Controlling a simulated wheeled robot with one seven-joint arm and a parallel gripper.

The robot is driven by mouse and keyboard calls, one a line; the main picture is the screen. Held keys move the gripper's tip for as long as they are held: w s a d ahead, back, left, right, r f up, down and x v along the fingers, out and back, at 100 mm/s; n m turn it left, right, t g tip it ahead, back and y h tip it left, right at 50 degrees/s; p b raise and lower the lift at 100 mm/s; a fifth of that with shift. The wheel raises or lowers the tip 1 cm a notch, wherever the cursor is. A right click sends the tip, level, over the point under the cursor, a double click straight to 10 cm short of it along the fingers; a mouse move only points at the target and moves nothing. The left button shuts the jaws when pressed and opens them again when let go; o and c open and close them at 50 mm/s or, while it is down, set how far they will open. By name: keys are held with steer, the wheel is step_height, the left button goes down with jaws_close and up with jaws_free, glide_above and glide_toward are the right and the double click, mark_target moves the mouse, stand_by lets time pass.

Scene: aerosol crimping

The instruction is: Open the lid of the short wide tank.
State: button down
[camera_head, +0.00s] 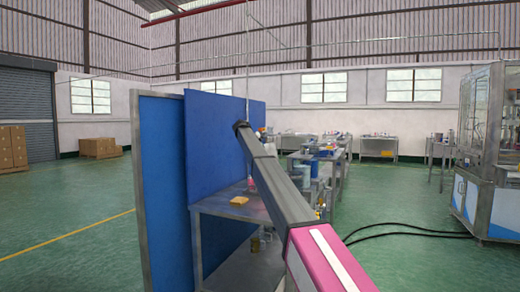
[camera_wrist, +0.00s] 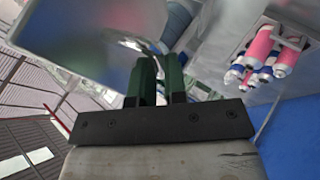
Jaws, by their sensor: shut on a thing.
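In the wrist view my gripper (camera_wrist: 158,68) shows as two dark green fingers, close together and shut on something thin. A flat grey metal panel (camera_wrist: 75,40), which looks like the lid of the short wide tank, fills the upper left. The exact contact is hidden behind the fingers. A rounded edge, possibly the tank (camera_wrist: 178,22), shows above them, but I cannot tell how far the lid is open. In the head view neither my gripper nor the tank can be made out.
A rack of pink, white and blue cans (camera_wrist: 268,48) is at upper right in the wrist view. A glass-sided machine (camera_head: 490,165) is right; green floor is open left.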

steer(key=shift+s+d+f, duration=0.2)
steer(key=shift+s+f, duration=0.05)
steer(key=shift+f, duration=0.45)
steer(key=c, duration=1.2)
jaws_free()
steer(key=shift+w, duration=0.15)
steer(key=shift+o, duration=0.2)
steer(key=v, duration=1.1)
steer(key=shift+w, duration=0.2)
steer(key=shift+a, duration=0.25)
